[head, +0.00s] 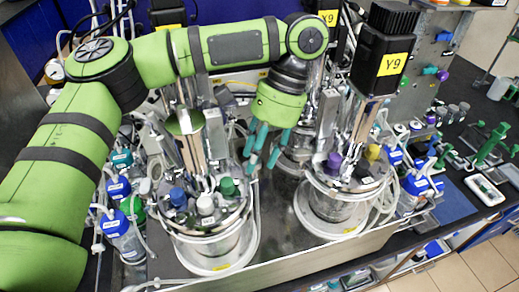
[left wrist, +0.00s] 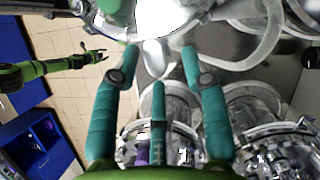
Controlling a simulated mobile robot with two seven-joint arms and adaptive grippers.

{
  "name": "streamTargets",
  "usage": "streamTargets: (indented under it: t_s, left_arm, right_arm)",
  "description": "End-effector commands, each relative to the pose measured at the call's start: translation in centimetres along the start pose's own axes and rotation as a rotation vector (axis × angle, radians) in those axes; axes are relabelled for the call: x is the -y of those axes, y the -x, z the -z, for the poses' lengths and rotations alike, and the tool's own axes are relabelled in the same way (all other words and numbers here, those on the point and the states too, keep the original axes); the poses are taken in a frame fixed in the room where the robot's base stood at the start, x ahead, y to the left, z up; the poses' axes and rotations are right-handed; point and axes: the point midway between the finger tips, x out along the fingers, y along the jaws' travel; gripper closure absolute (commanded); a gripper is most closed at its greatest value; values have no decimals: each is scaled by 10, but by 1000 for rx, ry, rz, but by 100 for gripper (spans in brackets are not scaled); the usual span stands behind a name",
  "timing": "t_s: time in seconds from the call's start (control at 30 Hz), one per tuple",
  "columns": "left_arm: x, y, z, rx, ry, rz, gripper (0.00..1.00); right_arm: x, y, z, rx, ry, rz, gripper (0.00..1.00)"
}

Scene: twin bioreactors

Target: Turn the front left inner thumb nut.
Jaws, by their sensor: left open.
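The left front bioreactor (head: 208,243) has a metal lid with a blue cap (head: 178,197), a white cap (head: 205,204) and a green cap (head: 228,187). I cannot clearly single out the thumb nut among the small lid fittings. My left gripper (head: 262,157) hangs fingers down, just right of and behind that lid, between the two front vessels. Its teal fingers are spread with nothing between them; they also show in the left wrist view (left wrist: 155,72). A bright white part and a green part lie beyond the fingertips there. My right gripper (left wrist: 92,57) is small at the left of that view; its jaw state is unclear.
The right front bioreactor (head: 337,205) stands beside the left one, under a black motor (head: 384,50) marked Y9. Tubes loop around both vessels. Blue-capped bottles (head: 122,232) stand at the left. A metal tray edge (head: 300,258) runs along the front.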

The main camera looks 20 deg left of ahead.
Motion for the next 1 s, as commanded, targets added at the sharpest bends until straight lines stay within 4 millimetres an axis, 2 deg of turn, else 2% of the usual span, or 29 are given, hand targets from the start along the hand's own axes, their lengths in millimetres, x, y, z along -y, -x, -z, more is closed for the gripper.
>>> streamTargets:
  t_s: [0.03, 0.13, 0.17, 0.2, 0.27, 0.57, 0.77, 1.0]
  left_arm:
    - [0, 0, 0, -1, 0, 0, 56]
    - [0, 0, 0, -1, 0, 0, 56]
    - [0, 0, 0, -1, 0, 0, 64]
    - [0, 0, 0, -1, 0, 0, 80]
    - [0, 0, 0, -1, 0, -1, 100]
    - [1, 0, 0, -2, 10, -4, 100]
    - [3, 0, 1, -4, 71, -29, 100]
    - [6, 0, 0, -3, 229, -95, 100]
  right_arm:
    - [-1, 0, 8, -14, 0, -1, 60]
    - [-2, 0, 14, -23, 0, -3, 60]
    - [-2, 0, 13, -23, 0, -3, 60]
    - [-2, 0, 12, -21, 0, -3, 60]
    - [-2, -1, 10, -17, 0, -2, 60]
    - [2, 0, -11, 17, 1, 2, 60]
    - [1, 0, -9, 15, 1, 2, 60]
    - [0, 0, -4, 7, 1, 0, 60]
